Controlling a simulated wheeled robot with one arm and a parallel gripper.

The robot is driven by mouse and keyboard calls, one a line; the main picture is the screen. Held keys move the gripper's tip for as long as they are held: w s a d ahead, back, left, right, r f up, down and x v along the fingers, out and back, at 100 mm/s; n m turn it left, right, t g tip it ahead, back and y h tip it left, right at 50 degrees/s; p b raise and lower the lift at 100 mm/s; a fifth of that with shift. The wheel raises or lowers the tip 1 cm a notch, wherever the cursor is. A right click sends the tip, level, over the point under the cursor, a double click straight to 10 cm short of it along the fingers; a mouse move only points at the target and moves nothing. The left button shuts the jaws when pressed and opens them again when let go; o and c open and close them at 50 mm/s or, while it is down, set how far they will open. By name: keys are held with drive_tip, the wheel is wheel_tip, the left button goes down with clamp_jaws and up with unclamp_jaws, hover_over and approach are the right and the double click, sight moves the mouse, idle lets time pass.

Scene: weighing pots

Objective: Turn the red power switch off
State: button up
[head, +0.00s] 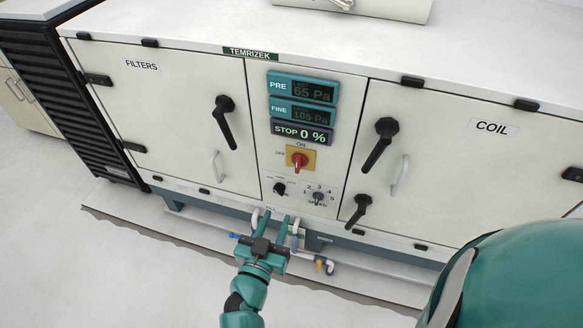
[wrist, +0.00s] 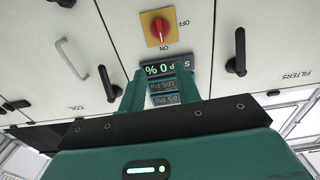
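The red power switch (head: 299,160) is a rotary knob on a yellow plate in the middle panel of the cabinet. ON is printed above the plate and OFF to its left. The knob's grip stands roughly upright, in line with ON. In the wrist view, which is upside down, the red switch (wrist: 159,28) is unobstructed, its grip lined up with the ON mark. My gripper (head: 275,216) is below the switch, in front of the cabinet's lower edge, apart from the switch. Its two fingers are spread with nothing between them; they also frame the displays in the wrist view (wrist: 161,78).
Displays (head: 302,110) above the switch read PRE 65 Pa, FINE about 105 Pa and STOP 0 %. A small black knob (head: 279,188) and a speed dial (head: 318,197) sit below. Black door handles (head: 225,121) (head: 379,144) stick out on both sides. Pipes (head: 318,263) run below.

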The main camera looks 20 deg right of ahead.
sight(297, 165)
drive_tip(key=shift+x, duration=8.7)
clamp_jaws()
